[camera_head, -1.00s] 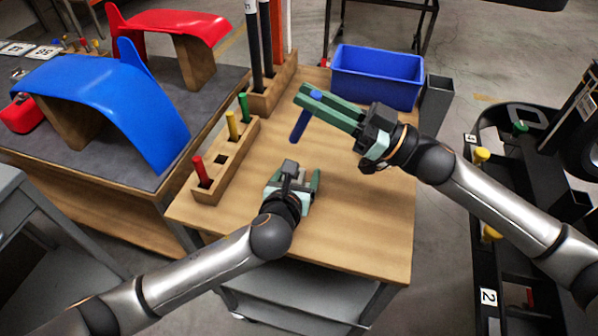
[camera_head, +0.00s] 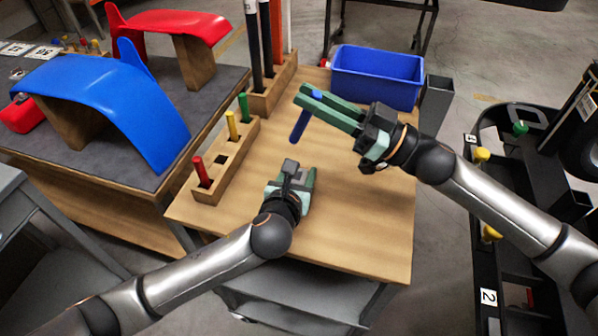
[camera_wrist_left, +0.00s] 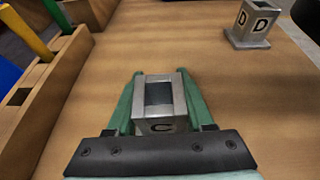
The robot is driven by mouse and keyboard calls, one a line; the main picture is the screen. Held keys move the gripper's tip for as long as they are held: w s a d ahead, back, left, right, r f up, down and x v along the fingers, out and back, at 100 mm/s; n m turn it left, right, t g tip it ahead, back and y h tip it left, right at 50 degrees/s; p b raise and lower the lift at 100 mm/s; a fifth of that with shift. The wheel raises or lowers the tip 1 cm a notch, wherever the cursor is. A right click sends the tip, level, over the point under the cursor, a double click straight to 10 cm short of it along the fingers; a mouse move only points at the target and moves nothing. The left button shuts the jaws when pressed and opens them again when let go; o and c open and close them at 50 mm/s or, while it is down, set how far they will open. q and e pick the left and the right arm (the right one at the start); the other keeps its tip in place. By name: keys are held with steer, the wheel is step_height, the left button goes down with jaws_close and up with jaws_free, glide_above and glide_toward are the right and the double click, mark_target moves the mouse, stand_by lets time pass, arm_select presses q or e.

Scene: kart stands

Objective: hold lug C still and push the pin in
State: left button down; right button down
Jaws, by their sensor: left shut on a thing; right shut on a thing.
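Lug C (camera_wrist_left: 160,128) is a short grey square socket marked C, standing on the wooden table with its opening facing up. My left gripper (camera_wrist_left: 160,98) is shut on it, with a green finger along each side. In the head view, lug C (camera_head: 290,166) shows just beyond the left gripper (camera_head: 288,178). My right gripper (camera_head: 311,99) is shut on the blue pin (camera_head: 300,126) near its top. The pin hangs slightly tilted in the picture, above and beyond lug C, apart from it.
Lug D (camera_wrist_left: 248,24) stands farther right in the left wrist view. A wooden rack (camera_head: 228,172) with red, yellow and green pins is on the left of the table. A blue bin (camera_head: 378,80) is at the back. The table's middle is mostly clear.

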mark_target(297, 124)
steer(key=shift+a+f, duration=0.15)
steer(key=shift+a, duration=0.25)
steer(key=f+h, duration=0.1)
steer(key=a+f+m+h, duration=0.1)
steer(key=w+a+f+t+h, duration=0.1)
steer(key=f+h, duration=0.1)
steer(key=shift+m, duration=0.3)
steer(key=shift+f+h, duration=0.3)
steer(key=shift+f, duration=0.2)
step_height(297, 124, down, 7)
steer(key=shift+f, duration=0.2)
stand_by(0.9)
stand_by(0.3)
